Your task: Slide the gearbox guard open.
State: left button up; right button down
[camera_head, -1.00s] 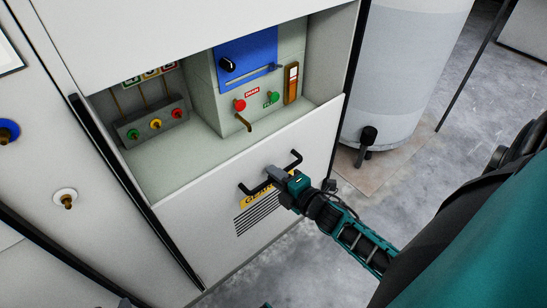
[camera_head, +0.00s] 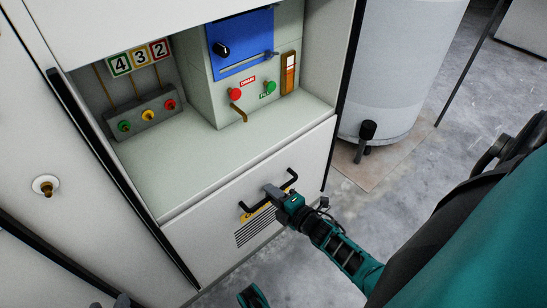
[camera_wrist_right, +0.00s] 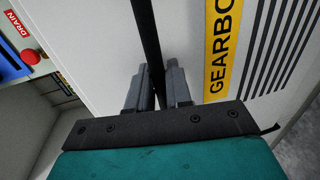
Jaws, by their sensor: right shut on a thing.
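The gearbox guard (camera_head: 205,238) is a pale panel below the open bay, with a yellow label and black vent slots. A black bar handle (camera_head: 247,210) is fixed on its front. My right gripper (camera_head: 272,192) is shut on the middle of this handle. In the right wrist view the handle (camera_wrist_right: 147,45) runs between the two grey fingers of the gripper (camera_wrist_right: 157,88), beside the yellow label (camera_wrist_right: 219,50) reading "GEARBO". Small grey parts, perhaps my left gripper (camera_head: 122,300), show at the bottom edge; their state is unclear.
The bay above the guard holds a box with a blue plate (camera_head: 240,45), a red button (camera_head: 235,94) and a green button (camera_head: 269,87). Number plates 4, 3, 2 hang at the left. A pale tank (camera_head: 395,70) stands right. Grey floor (camera_head: 450,160) is free beyond.

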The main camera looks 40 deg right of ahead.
jog(key=shift+s+f, duration=0.1)
jog(key=shift+f, duration=0.05)
jog(key=c, duration=1.2)
grip_release()
pick_arm(q)
jog(key=shift+r, duration=0.1)
jog(key=shift+s+a+r+p, duration=0.2)
jog(key=shift+a+r+p, duration=0.45)
jog(key=shift+p, duration=1.2)
pick_arm(e)
jog(key=shift+v, duration=6.4)
pick_arm(q)
jog(key=shift+d+r, duration=0.15)
pick_arm(e)
jog(key=shift+d, duration=0.1)
